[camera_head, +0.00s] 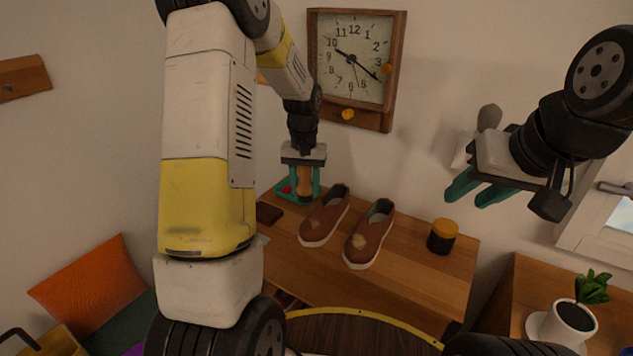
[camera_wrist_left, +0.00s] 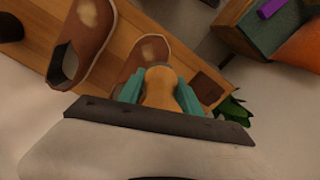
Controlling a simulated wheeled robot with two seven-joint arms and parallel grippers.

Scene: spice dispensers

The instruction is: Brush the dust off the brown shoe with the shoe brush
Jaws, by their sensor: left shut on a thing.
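Two brown slip-on shoes stand side by side on the wooden cabinet top, the left shoe (camera_head: 325,215) and the right shoe (camera_head: 370,236). Both have a pale dusty patch on the toe; they also show in the left wrist view as one shoe (camera_wrist_left: 87,40) and the other, partly hidden shoe (camera_wrist_left: 150,50). My left gripper (camera_head: 303,196) is shut on the shoe brush (camera_head: 304,181), whose wooden handle (camera_wrist_left: 160,87) is between the teal fingers. It is behind and left of the shoes; the bristles are hidden. My right gripper (camera_head: 478,192) is open and empty, right of the shoes.
A dark jar with a yellow lid (camera_head: 442,236) stands right of the shoes. A dark flat item (camera_head: 268,213) lies at the cabinet's left end. A clock (camera_head: 355,65) hangs behind. A potted plant (camera_head: 577,315) is at lower right. Wood in front of the shoes is clear.

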